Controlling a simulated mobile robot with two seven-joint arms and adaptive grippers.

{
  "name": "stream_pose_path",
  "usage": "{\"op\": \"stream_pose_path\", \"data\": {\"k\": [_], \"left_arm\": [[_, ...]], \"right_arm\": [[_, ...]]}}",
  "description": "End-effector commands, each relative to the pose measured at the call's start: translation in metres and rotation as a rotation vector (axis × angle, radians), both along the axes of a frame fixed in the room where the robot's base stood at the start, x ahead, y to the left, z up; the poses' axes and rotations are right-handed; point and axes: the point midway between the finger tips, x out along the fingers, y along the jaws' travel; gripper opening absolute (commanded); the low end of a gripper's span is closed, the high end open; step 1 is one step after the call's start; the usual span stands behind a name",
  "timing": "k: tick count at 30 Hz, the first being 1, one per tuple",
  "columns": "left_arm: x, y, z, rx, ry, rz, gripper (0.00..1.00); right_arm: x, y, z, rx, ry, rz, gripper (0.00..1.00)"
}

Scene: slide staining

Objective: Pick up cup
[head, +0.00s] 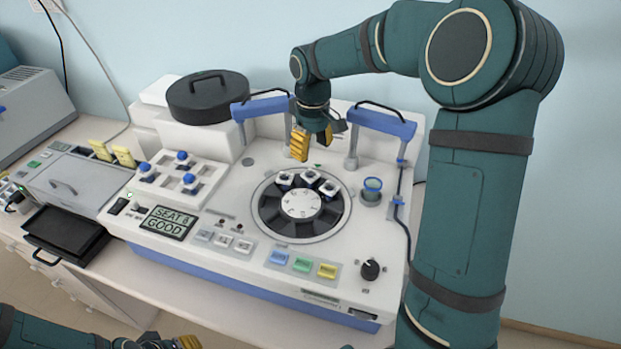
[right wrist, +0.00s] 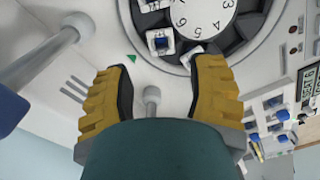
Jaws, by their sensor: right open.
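No single item stands out for certain as the cup. Several small white holders sit on the dark round carousel (head: 270,215), among them a left one (head: 285,181) and a right one (head: 328,189). My right gripper (head: 314,146) is open and empty, above the machine behind the carousel. In the right wrist view its yellow fingers (right wrist: 160,80) are spread, with a white holder with a blue centre (right wrist: 160,42) beyond them. My left gripper (head: 168,343) shows only partly at the bottom edge.
Two blue-topped posts (head: 262,106) (head: 382,121) flank my right gripper. A black lidded pot (head: 207,100) stands behind left. A white rack (head: 170,185) with blue knobs is on the left. A black tray (head: 65,235) lies left.

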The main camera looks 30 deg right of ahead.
Motion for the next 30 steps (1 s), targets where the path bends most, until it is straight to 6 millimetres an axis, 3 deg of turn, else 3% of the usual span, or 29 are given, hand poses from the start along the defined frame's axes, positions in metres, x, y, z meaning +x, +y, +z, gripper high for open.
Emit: {"op": "stream_pose_path", "data": {"k": [3,13,21,30], "left_arm": [[0.000,0.000,-0.001,0.000,0.000,0.000,0.34],[0.000,0.000,0.000,0.000,-0.001,0.000,0.34],[0.000,0.000,0.002,0.000,0.000,-0.001,0.34],[0.000,0.000,0.002,0.000,0.000,-0.001,0.34]], "right_arm": [[-0.001,0.000,-0.022,0.000,0.004,-0.001,0.56],[0.000,0.001,-0.048,0.000,0.002,0.001,0.56],[0.002,0.003,-0.085,0.000,0.002,-0.001,0.56],[0.003,0.003,-0.092,-0.001,0.000,0.000,0.56]]}}
